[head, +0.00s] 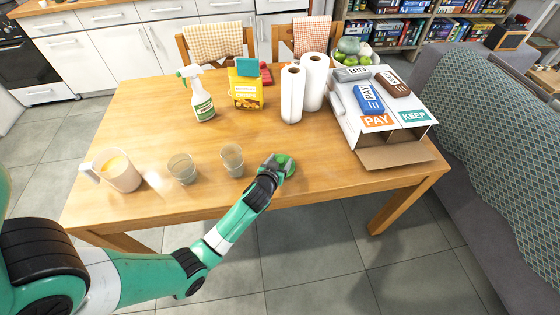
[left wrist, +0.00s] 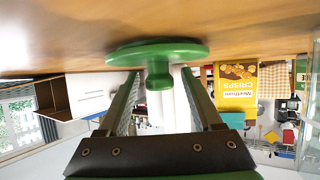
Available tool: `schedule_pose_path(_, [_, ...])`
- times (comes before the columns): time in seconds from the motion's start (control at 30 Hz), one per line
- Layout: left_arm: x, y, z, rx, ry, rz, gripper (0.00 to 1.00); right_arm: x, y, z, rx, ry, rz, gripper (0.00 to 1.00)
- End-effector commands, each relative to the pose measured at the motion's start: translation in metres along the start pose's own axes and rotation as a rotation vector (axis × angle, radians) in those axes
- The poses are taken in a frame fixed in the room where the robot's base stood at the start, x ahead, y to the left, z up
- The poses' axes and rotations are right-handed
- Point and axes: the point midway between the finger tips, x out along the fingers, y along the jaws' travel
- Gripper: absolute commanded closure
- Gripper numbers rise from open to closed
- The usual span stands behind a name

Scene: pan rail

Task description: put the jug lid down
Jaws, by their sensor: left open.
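The green jug lid (head: 287,166) lies on the wooden table (head: 225,203), right of the two glasses. In the left wrist view, which is upside down, the lid (left wrist: 158,50) rests flat on the table with its knob pointing into the gap between my fingers. My left gripper (head: 274,163) is at the lid; its open fingers (left wrist: 160,88) stand on both sides of the knob with gaps visible. The white jug (head: 122,173) stands at the table's left end, uncovered, with orange contents. My right gripper is not in view.
Two glasses (head: 182,170) (head: 231,158) stand between jug and lid. Behind are a spray bottle (head: 201,100), a yellow crisps box (head: 246,92), paper rolls (head: 292,95) and an open carton (head: 390,157). The table's front right is clear.

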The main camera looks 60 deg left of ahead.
Motion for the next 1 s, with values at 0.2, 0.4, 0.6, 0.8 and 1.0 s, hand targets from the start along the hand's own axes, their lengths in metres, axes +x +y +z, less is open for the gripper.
schedule_pose_path(0.2, [-0.016, 0.001, -0.004, 0.001, -0.001, 0.001, 0.33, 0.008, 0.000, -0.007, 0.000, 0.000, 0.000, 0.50])
schedule_pose_path(0.4, [-0.064, 0.001, -0.005, 0.002, -0.002, 0.003, 0.33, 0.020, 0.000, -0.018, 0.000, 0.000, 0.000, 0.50])
schedule_pose_path(0.6, [-0.106, 0.001, -0.004, 0.003, -0.001, 0.003, 0.33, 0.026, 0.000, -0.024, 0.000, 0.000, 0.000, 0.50])
schedule_pose_path(0.8, [-0.122, 0.000, -0.003, 0.000, 0.000, 0.000, 0.33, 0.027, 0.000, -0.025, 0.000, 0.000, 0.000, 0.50])
schedule_pose_path(1.0, [-0.122, 0.000, -0.003, 0.000, 0.000, -0.001, 0.33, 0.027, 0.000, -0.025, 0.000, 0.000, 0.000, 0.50])
